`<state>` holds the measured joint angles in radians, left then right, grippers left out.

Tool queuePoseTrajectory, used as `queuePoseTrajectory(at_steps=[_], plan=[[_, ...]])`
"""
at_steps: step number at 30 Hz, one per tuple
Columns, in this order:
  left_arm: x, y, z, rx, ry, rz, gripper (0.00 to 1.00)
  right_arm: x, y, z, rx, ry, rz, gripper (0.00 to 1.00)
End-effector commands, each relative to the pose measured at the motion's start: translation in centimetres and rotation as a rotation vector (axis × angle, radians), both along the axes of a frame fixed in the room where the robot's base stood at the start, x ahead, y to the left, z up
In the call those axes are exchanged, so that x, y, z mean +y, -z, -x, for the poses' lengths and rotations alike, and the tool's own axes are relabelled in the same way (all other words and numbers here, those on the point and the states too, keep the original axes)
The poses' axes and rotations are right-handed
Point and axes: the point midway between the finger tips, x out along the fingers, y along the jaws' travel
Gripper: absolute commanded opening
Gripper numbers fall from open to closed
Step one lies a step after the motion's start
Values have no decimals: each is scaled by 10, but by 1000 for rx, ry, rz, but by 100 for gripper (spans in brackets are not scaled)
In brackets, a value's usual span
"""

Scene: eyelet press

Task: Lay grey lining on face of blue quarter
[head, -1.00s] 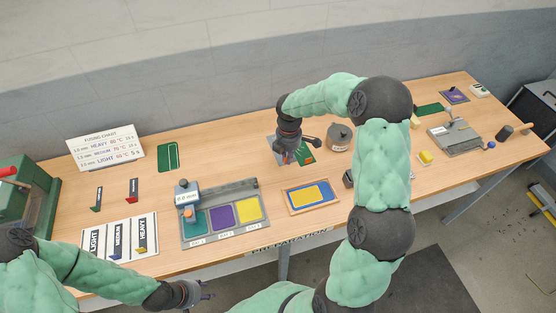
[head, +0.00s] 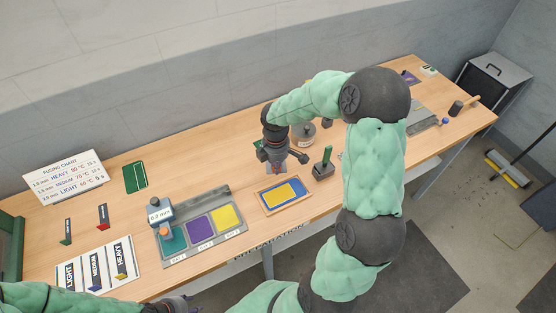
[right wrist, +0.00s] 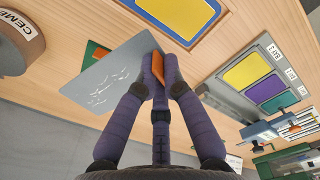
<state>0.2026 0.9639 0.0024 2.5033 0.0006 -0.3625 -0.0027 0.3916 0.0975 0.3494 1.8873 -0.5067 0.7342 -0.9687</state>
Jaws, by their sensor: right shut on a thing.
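My right gripper (head: 279,164) is shut on the grey lining, off the back left of the wooden-framed tray. In the right wrist view the lining (right wrist: 112,80) is a flat grey sheet with white streaks, held at one edge beside an orange piece (right wrist: 158,66) between the fingertips (right wrist: 163,62). The blue quarter (head: 299,189) lies in the framed tray with a yellow panel (head: 279,195) on its face; it also shows in the right wrist view (right wrist: 209,18). The lining is apart from it. My left gripper (head: 180,302) is at the bottom edge, its fingers unclear.
A round cement pot (head: 303,133) stands right of my right gripper. A dark block with a green handle (head: 324,165) is right of the tray. A grey three-bay rack (head: 200,229) lies to the left. A green piece (right wrist: 95,48) lies partly under the lining.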

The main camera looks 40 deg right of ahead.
Motion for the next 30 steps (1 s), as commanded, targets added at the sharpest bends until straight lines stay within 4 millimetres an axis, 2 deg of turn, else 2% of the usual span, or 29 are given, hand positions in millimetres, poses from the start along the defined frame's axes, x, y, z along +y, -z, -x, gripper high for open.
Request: queuePoseTrajectory(at_steps=[21,30], plan=[[0,-24,0,0,0,0,40,48,23,15,-7,960,-4,0],[0,-28,0,0,0,0,40,59,28,19,-7,1164,-10,0]])
